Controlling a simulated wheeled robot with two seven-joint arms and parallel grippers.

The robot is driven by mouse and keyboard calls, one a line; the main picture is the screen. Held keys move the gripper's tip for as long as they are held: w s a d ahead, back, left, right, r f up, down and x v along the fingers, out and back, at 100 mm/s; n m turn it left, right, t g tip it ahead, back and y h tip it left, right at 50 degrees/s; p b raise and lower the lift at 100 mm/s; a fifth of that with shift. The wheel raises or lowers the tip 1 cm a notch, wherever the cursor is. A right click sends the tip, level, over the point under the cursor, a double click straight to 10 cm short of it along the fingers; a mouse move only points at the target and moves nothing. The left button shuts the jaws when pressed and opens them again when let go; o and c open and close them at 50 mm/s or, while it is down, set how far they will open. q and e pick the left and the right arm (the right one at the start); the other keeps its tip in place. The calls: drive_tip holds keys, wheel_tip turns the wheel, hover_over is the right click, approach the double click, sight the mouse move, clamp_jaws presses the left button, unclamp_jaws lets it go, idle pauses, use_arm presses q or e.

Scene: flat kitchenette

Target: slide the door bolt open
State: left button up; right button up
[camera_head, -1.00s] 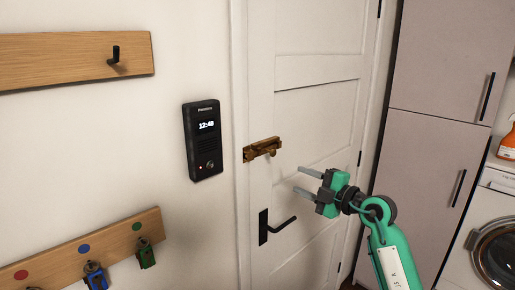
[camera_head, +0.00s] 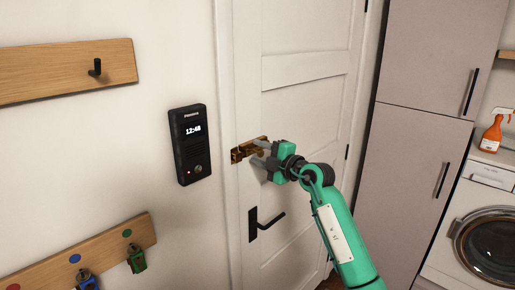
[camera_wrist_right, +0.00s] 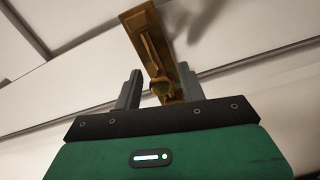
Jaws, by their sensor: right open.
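The brass door bolt (camera_head: 243,151) is mounted at the edge of the white door (camera_head: 290,110), across the door frame. In the right wrist view the bolt (camera_wrist_right: 146,38) runs upward from between my fingers, and its round knob (camera_wrist_right: 161,88) lies between them. My right gripper (camera_head: 259,154) is open at the bolt, its fingers on either side of the knob; it also shows in the right wrist view (camera_wrist_right: 158,90). I cannot tell whether the fingers touch the knob. The gripper hides part of the bolt in the head view. My left gripper is not in view.
A black door handle (camera_head: 264,223) sits below the bolt. Tall cabinets (camera_head: 430,130) and a washing machine (camera_head: 485,240) stand at the right.

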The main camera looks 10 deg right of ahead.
drive_tip(key=shift+w+a, duration=0.3)
drive_tip(key=shift+w, duration=0.2)
clamp_jaws()
drive_tip(key=w+d, duration=0.2)
drive_tip(key=d, duration=0.1)
drive_tip(key=shift+d+r, duration=0.1)
drive_tip(key=shift+c, duration=1.7)
unclamp_jaws()
drive_tip(key=o, duration=0.3)
drive_tip(key=shift+o, duration=0.2)
drive_tip(key=shift+w+d, duration=0.1)
drive_tip(key=shift+d, duration=0.05)
